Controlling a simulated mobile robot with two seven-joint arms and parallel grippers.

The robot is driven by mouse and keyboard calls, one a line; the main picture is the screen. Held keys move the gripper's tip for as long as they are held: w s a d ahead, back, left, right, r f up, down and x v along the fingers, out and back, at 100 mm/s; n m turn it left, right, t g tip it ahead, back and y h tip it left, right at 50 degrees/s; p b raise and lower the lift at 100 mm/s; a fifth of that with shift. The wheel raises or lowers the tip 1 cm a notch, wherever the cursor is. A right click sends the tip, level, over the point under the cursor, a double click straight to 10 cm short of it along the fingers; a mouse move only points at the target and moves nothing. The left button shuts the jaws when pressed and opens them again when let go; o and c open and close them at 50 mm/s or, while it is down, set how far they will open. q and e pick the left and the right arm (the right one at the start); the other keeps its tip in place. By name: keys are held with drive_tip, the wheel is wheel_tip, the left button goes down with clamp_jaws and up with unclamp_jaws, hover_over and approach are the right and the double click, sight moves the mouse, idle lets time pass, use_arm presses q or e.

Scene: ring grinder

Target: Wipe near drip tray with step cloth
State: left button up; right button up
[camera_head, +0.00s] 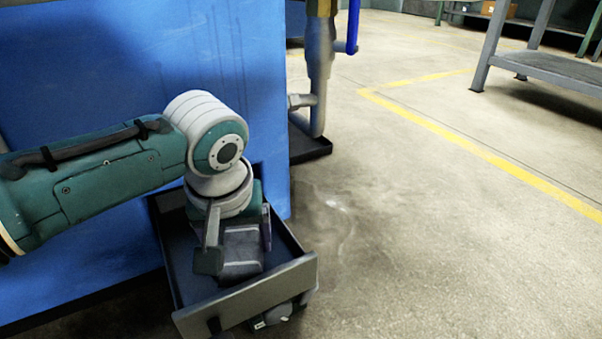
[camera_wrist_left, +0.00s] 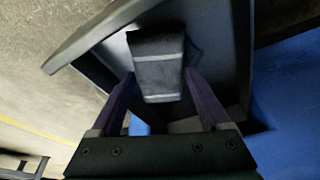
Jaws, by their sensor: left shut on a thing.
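The near drip tray (camera_head: 245,302) is a dark, open, drawer-like tray at the foot of the blue machine, with a tall grey front wall. Its wall also shows in the left wrist view (camera_wrist_left: 85,38). My left gripper (camera_head: 238,252) points down inside the tray and is shut on the step cloth (camera_head: 242,248), a dark grey folded pad with lighter bands. The cloth sits between both fingers in the left wrist view (camera_wrist_left: 160,68). I cannot tell whether it touches the tray floor. My right gripper is not in view.
The blue machine (camera_head: 90,90) stands close behind the tray. A second dark tray (camera_head: 312,151) lies farther back under a grey pipe (camera_head: 318,90). A small grey part (camera_head: 273,316) shows below the near tray's front. Open concrete floor lies to the right, with a metal bench (camera_head: 560,72) beyond.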

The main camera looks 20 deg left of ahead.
use_arm(q)
drive_tip(key=shift+f, duration=0.9)
